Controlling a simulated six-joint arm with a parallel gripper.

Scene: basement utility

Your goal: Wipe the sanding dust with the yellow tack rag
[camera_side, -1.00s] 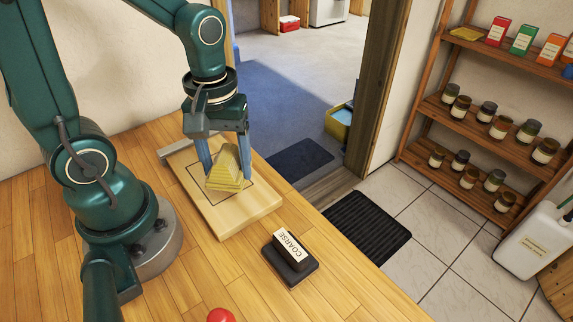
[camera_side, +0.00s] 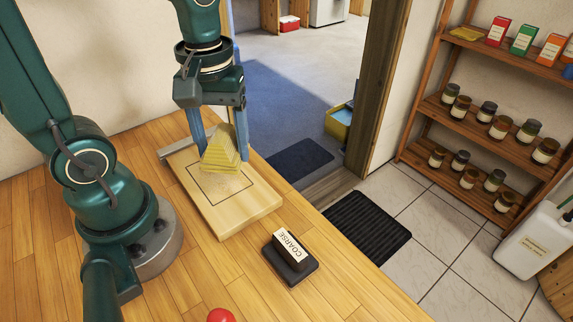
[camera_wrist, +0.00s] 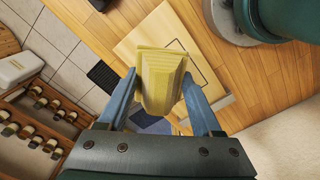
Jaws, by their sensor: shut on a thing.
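The yellow tack rag (camera_side: 221,152) is a folded, ridged wedge. My gripper (camera_side: 214,143) is shut on it, one blue finger on each side. It also shows between the fingers in the wrist view (camera_wrist: 160,82). In the side view the rag is over the far part of the light wooden board (camera_side: 240,212), which has a dark outlined rectangle. I cannot tell whether the rag touches the board or hangs just above it. A faint pale patch, possibly the sanding dust (camera_side: 219,182), shows inside the outline; the rag hides part of that area.
A dark sanding block labelled COARSE (camera_side: 290,256) stands right of the board. A red round knob (camera_side: 221,315) is at the bottom edge. A grey metal bar (camera_side: 187,146) lies at the board's far left.

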